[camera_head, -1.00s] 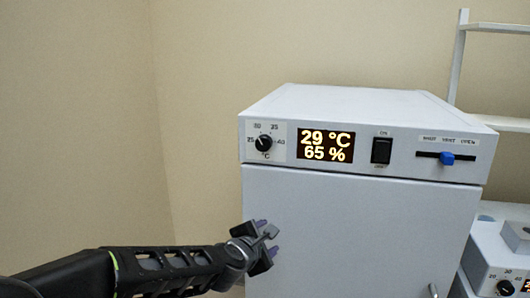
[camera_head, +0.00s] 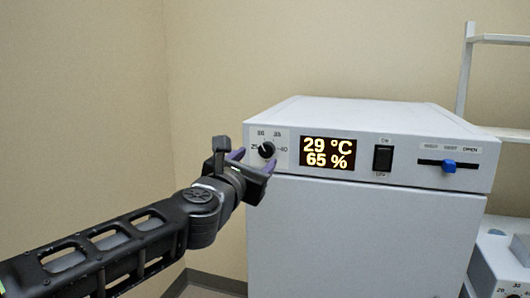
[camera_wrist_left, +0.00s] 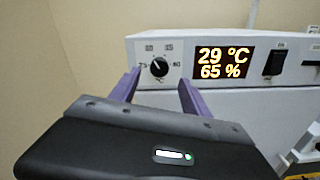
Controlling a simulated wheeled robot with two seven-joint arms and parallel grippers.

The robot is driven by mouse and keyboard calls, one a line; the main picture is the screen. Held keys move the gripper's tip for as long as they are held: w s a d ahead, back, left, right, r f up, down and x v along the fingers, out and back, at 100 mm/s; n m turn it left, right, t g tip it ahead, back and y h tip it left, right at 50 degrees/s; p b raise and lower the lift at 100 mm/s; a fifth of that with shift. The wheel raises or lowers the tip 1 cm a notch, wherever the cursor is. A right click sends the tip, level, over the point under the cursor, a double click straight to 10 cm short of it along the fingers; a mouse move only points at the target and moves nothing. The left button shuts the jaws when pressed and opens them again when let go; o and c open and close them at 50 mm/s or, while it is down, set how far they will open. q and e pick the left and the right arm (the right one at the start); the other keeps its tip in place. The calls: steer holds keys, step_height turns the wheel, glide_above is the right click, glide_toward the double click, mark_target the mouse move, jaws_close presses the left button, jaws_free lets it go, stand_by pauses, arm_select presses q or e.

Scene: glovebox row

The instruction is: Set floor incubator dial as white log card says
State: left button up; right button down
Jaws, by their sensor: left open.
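The floor incubator (camera_head: 350,230) is a white cabinet with a control panel along its top front. Its black dial (camera_head: 266,149) sits at the panel's left end, with a temperature scale around it. The dial's pointer seems to lean to the upper left. The display (camera_head: 327,152) reads 29 °C and 65 %. My left gripper (camera_head: 253,160) is open, its purple fingers toward the dial. In the left wrist view the dial (camera_wrist_left: 159,67) shows between and just beyond the fingertips (camera_wrist_left: 160,82); contact cannot be told. No white log card and no right gripper are in view.
Right of the display are a black rocker switch (camera_head: 383,158) and a blue slider (camera_head: 449,166). A second device (camera_head: 505,265) with its own dial stands at the lower right. A white shelf frame (camera_head: 464,80) is behind. The wall side at left is clear.

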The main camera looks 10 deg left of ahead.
mark_target(265, 151)
arm_select(q)
steer(key=w, duration=0.4)
steer(key=w+p, duration=0.1)
steer(key=w, duration=0.2)
steer(key=shift+w+d, duration=0.2)
steer(key=shift+w, duration=0.15)
jaws_close()
stand_by(0.3)
